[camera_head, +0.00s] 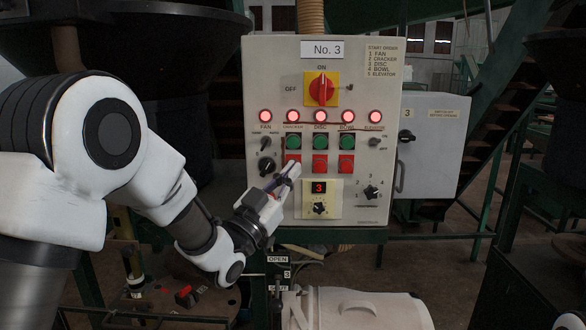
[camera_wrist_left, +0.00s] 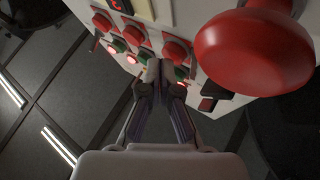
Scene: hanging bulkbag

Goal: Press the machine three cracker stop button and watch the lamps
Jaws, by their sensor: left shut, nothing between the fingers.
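The grey No. 3 control panel (camera_head: 375,95) faces me. Its cracker column has a lit red lamp (camera_head: 293,116), a green button (camera_head: 293,142) and a red stop button (camera_head: 292,157), partly covered by my fingers. My left gripper (camera_head: 294,169) is shut and empty, its tips at the lower edge of that stop button. In the left wrist view, the shut fingertips (camera_wrist_left: 160,66) are close beside the cracker stop button (camera_wrist_left: 175,51); I cannot tell whether they touch it. The fan, disc, bowl and elevator lamps also glow red. My right gripper is not in view.
A large red mushroom knob (camera_wrist_left: 248,48) stands out close beside my left gripper. The disc (camera_head: 320,164) and bowl (camera_head: 346,164) stop buttons lie to the right. A red main switch (camera_head: 321,89) is above, a display unit (camera_head: 335,200) below. A grey box (camera_head: 435,140) is at right.

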